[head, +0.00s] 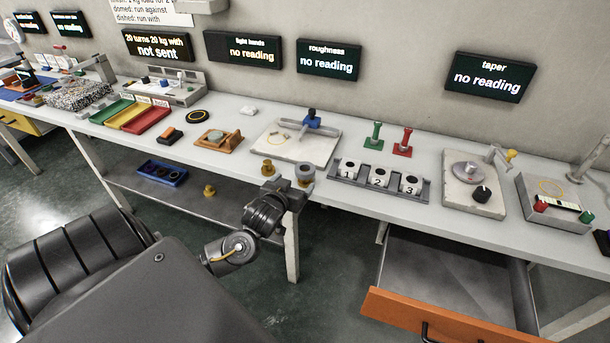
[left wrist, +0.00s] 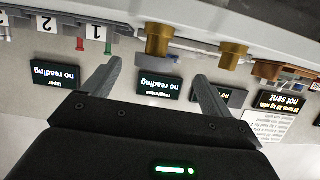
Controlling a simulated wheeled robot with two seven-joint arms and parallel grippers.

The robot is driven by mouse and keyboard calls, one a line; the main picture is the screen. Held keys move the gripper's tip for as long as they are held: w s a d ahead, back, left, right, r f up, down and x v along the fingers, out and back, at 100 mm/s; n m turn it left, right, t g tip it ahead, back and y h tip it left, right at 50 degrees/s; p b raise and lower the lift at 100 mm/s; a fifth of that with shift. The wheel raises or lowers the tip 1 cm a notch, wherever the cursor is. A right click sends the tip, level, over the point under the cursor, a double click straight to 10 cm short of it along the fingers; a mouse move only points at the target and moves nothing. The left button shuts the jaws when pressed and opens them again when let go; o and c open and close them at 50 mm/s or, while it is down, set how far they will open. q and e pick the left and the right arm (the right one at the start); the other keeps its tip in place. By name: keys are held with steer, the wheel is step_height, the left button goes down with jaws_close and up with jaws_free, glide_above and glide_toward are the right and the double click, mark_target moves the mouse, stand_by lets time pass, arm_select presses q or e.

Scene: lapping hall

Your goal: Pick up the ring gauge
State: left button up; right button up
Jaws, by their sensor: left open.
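A grey ring (head: 305,170) with a round opening, which looks like the ring gauge, is at the table's front edge in the head view, with a brass-coloured part showing under it. A brass piece (head: 268,167) stands just to its left. My left gripper (head: 285,186) is in front of the table edge, close to the ring, and does not visibly hold it. In the upside-down left wrist view the two fingers (left wrist: 156,88) are spread with nothing between them. My right gripper is out of view.
A grey rack (head: 420,193) with white blocks numbered 1 to 3 stands right of the ring. A pale plate (head: 322,150) with a blue-topped fixture lies behind. Another brass piece (head: 209,190) is on the lower shelf. An open orange-fronted drawer (head: 440,318) juts out at right.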

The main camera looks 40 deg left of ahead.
mark_target(307, 169)
arm_select(q)
steer(key=shift+w+a+f+p, duration=0.1)
steer(key=shift+w+a, duration=0.2)
steer(key=shift+w, duration=0.65)
steer(key=shift+w+a+r+p, duration=0.15)
steer(key=shift+w+a, duration=0.1)
steer(key=shift+w, duration=0.7)
steer(key=shift+w+a+f+p, duration=0.15)
steer(key=shift+w+a, duration=0.15)
steer(key=shift+w, duration=0.65)
steer(key=x, duration=0.4)
steer(key=shift+w+d+f, duration=0.15)
steer(key=shift+w+f, duration=0.05)
steer(key=shift+f, duration=0.15)
steer(key=c, duration=1.1)
